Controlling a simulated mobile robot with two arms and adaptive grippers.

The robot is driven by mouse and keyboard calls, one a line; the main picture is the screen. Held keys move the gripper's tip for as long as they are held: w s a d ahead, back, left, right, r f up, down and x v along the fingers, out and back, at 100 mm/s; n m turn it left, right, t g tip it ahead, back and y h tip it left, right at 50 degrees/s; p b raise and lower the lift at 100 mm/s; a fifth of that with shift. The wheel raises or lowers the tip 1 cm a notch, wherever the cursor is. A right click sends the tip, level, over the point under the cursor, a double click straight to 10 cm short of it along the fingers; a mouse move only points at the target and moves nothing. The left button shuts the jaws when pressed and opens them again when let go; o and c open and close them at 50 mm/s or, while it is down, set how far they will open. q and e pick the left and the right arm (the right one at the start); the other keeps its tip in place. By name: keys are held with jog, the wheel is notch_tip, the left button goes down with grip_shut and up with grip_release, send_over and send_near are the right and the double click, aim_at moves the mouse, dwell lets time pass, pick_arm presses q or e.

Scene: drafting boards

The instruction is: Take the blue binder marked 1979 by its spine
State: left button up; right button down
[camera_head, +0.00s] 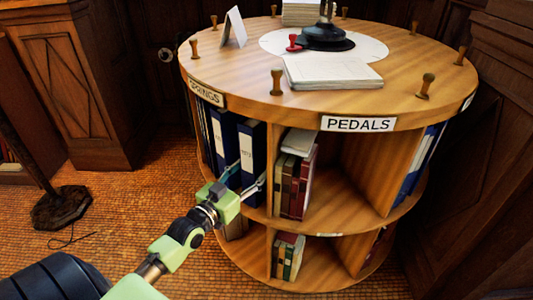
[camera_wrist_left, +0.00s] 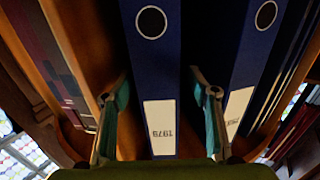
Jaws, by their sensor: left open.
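The blue binder marked 1979 (camera_head: 251,145) stands upright at the right end of the blue row in the upper compartment under the SPRINGS sign. In the left wrist view its blue spine (camera_wrist_left: 160,70) fills the middle, with a round finger hole and a white label that reads 1979 upside down. My left gripper (camera_head: 246,174) is open in front of the lower spine. In the left wrist view the gripper (camera_wrist_left: 160,100) has one finger on each side of the spine. I cannot tell whether either finger touches it. My right gripper is out of view.
Another blue binder (camera_head: 226,143) stands close beside it. A wooden divider (camera_head: 271,165) separates them from red and brown books (camera_head: 298,185). The round top (camera_head: 230,75) overhangs the shelves, with pegs and papers on it. A dark stand base (camera_head: 62,207) is on the floor at left.

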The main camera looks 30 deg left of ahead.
pick_arm(q)
jog(key=shift+w+d, duration=0.15)
jog(key=shift+w, duration=1.95)
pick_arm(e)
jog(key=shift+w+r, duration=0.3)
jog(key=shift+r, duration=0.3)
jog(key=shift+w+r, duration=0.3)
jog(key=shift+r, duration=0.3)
pick_arm(q)
grip_shut()
jog(key=shift+r, duration=0.15)
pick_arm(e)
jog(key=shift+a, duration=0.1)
